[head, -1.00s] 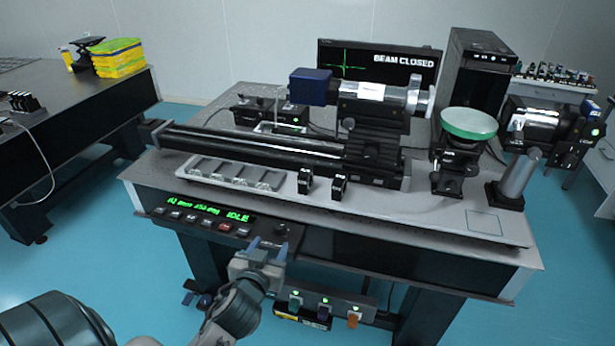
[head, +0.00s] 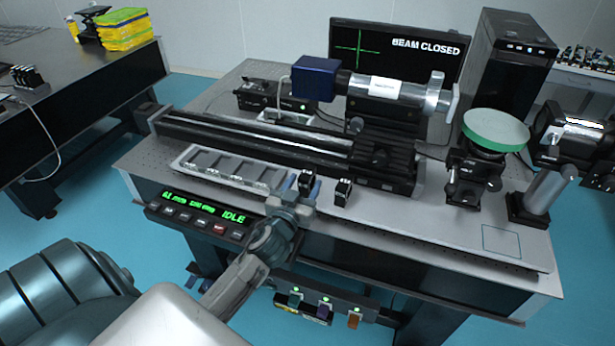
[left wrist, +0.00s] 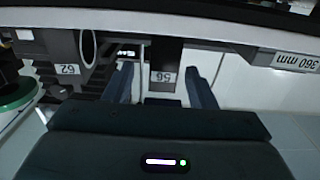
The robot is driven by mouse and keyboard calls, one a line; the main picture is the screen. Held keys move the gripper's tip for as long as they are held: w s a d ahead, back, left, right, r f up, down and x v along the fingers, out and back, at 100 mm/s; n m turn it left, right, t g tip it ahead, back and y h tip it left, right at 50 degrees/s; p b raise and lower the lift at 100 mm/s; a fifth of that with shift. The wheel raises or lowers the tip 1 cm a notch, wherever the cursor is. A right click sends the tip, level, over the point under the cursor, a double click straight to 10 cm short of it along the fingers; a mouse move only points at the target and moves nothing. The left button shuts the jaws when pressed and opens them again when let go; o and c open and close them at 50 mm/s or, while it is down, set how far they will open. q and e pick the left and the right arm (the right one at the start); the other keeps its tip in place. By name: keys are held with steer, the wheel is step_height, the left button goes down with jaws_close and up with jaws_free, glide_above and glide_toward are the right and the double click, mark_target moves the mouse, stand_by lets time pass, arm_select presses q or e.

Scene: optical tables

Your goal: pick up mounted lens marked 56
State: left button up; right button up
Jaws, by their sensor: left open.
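The mounted lens marked 56 (left wrist: 163,77) shows in the left wrist view as a dark mount with a white label, upside down. It lies between the two fingers of my open left gripper (left wrist: 160,88), with light gaps on both sides. In the head view it is the left of two small black mounts (head: 307,183), at the front strip of the table. My left gripper (head: 297,187) is right at it and partly covers it. The second mount, marked 62 (left wrist: 67,69), is the right one (head: 343,191). My right gripper is out of view.
A silver tray with empty slots (head: 230,172) lies left of the mounts. A black rail (head: 255,140) runs behind them. A control panel reading IDLE (head: 200,215) is at the table's front edge. A green-topped stand (head: 496,130) stands right. The strip right of the mounts is clear.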

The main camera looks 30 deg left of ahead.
mark_target(310, 168)
arm_select(q)
steer(key=p+x, duration=0.1)
steer(key=x, duration=0.2)
steer(key=p+x, duration=0.1)
steer(key=shift+w+a+r+p, duration=0.15)
steer(key=shift+a+r+p, duration=0.05)
steer(key=shift+r+p, duration=0.15)
steer(key=shift+w+a+f, duration=0.15)
steer(key=shift+w, duration=0.4)
steer(key=shift+c, duration=1.3)
steer(key=c, duration=0.7)
jaws_close()
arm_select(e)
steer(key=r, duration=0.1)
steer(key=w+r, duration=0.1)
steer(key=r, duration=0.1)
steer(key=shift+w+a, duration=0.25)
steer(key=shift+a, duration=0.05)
